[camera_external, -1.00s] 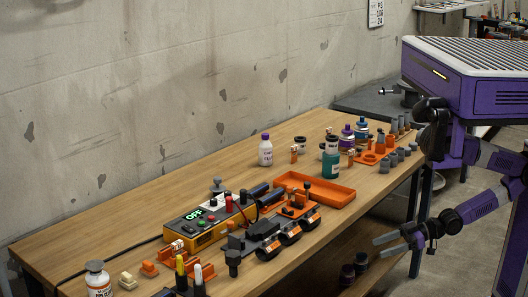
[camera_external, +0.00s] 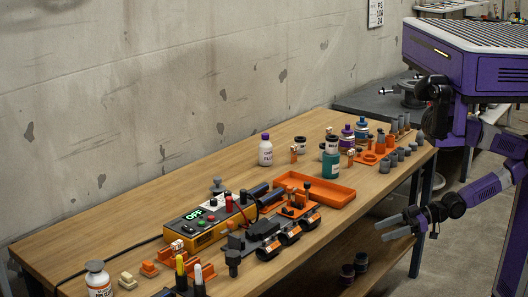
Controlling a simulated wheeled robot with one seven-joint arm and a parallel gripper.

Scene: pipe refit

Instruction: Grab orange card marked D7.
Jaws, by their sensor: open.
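I cannot make out any card legibly marked D7. Small orange pieces stand near the front left of the wooden bench, one of them an orange block (camera_external: 149,268). Dark cylindrical modules with orange labels (camera_external: 268,250) lie in a row at the bench's front edge; their markings are too small to read. My gripper (camera_external: 387,227) is open and empty, off the bench's front right edge, with its fingers pointing left. It is apart from everything on the bench.
The wooden bench (camera_external: 110,232) runs along a concrete wall. A yellow power box (camera_external: 195,233) reading OFF, an empty-looking orange tray (camera_external: 333,197), a white bottle (camera_external: 265,152) and a teal bottle (camera_external: 330,163) stand on it. Dark cylinders sit on the shelf below. The back left strip is clear.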

